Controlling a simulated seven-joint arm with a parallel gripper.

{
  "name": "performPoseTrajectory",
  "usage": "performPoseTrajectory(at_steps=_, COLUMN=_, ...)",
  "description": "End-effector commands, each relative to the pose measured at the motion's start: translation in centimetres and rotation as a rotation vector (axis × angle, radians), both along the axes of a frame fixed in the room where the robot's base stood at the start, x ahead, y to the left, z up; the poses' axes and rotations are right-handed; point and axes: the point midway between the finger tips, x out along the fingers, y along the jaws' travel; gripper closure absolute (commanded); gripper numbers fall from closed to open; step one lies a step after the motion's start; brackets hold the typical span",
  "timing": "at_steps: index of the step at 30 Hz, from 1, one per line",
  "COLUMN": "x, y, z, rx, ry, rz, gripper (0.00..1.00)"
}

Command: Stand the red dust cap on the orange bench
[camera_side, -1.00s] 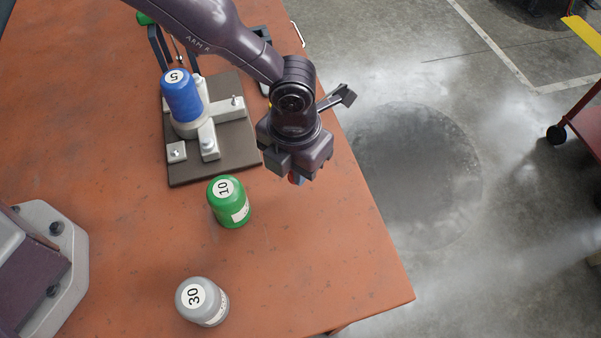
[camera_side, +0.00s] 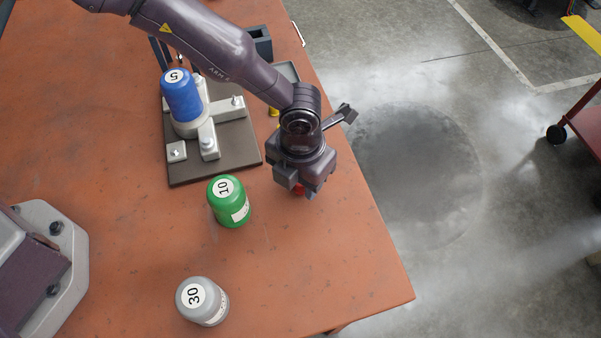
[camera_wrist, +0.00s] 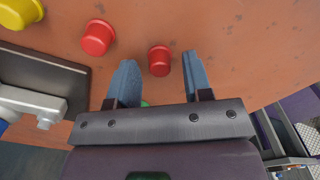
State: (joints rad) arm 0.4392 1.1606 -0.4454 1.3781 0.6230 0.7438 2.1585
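My gripper (camera_side: 299,190) is low over the right part of the orange bench (camera_side: 260,260). Its two blue fingers (camera_wrist: 160,66) are apart in the wrist view. A small red cap (camera_wrist: 160,60) shows between the fingertips, with a gap on each side. Red also shows just under my gripper in the side view, mostly hidden by it. A second red cap (camera_wrist: 97,37) is on the bench to the left in the wrist view. I cannot tell from the pictures which red one is the dust cap.
A yellow cap (camera_wrist: 20,12) is farther left. A blue cylinder marked 5 (camera_side: 181,98) stands on a fixture with a dark plate (camera_side: 185,172). The bench's right edge is close.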

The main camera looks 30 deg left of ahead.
Motion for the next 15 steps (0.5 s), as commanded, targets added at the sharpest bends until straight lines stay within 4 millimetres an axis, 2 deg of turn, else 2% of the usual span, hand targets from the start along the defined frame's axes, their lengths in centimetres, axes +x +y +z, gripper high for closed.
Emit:
performPoseTrajectory(at_steps=8, x=0.1, y=0.0, z=0.7, rx=-0.001, ry=-0.002, rz=0.0, gripper=0.54)
performPoseTrajectory(at_steps=11, x=0.1, y=0.0, z=2.1, rx=-0.002, ry=-0.003, rz=0.0, gripper=0.54)
performPoseTrajectory(at_steps=15, x=0.1, y=-0.1, z=5.1, rx=-0.004, ry=-0.005, rz=0.0, gripper=0.54)
